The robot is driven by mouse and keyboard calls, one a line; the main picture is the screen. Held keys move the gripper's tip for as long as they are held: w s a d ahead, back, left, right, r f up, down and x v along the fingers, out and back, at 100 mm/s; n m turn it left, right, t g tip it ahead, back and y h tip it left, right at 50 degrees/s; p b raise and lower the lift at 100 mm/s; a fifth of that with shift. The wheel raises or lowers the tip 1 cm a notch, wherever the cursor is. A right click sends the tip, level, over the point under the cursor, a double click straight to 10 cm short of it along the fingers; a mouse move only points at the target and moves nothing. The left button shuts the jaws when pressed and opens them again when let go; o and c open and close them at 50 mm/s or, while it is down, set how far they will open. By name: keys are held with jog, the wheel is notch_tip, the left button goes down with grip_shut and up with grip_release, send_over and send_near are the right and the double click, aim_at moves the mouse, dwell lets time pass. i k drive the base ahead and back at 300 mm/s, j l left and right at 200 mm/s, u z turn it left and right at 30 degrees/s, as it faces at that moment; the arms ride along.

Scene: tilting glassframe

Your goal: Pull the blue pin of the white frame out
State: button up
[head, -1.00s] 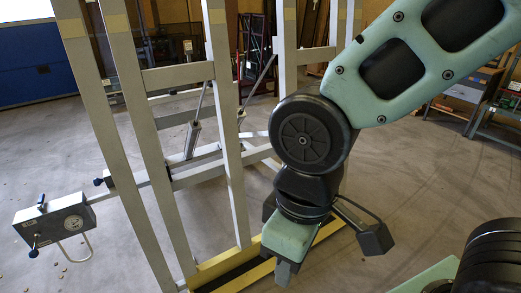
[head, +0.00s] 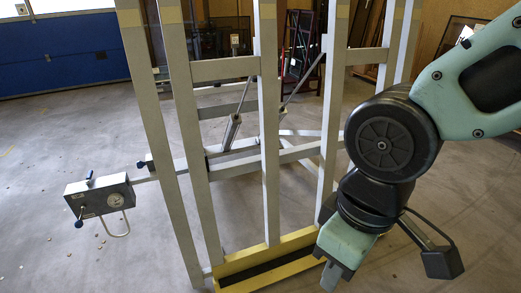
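The white frame (head: 188,150) stands upright left of centre, with tall pale posts, crossbars and a yellow sill (head: 268,268) at its foot. A small dark blue knob (head: 145,163) sits on the rail at the frame's left post. It looks like the head of the blue pin, but the shaft is not clear. A grey box (head: 98,196) at the rail's left end also has small blue knobs above and below. My gripper (head: 331,278) points down at the lower right, by the right end of the sill and well right of the blue knob. Its finger opening is not clear.
The grey floor (head: 60,135) left of the frame is mostly clear, with small bits scattered near the box. A wire loop (head: 118,228) hangs under the box. Diagonal struts stand behind the frame. A blue door is at the back left.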

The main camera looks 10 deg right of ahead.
aim_at(140, 164)
jog(key=i+j+u, duration=0.15)
jog(key=j+u, duration=0.2)
jog(key=i+j+u, duration=0.2)
jog(key=u, duration=0.2)
jog(key=i+j+u, duration=0.15)
jog(key=u, duration=0.25)
jog(key=i+j+u, duration=0.15)
jog(key=u, duration=0.25)
jog(key=i+j+u, duration=0.15)
jog(key=u, duration=0.25)
jog(key=i+j, duration=0.1)
jog(key=i, duration=0.3)
jog(key=i+j, duration=0.1)
jog(key=i, duration=0.3)
jog(key=i+l+z, duration=0.1)
jog(key=i+z, duration=0.4)
jog(key=z, duration=0.2)
jog(key=i+z, duration=0.65)
jog(key=i+j, duration=0.05)
jog(key=i, duration=0.05)
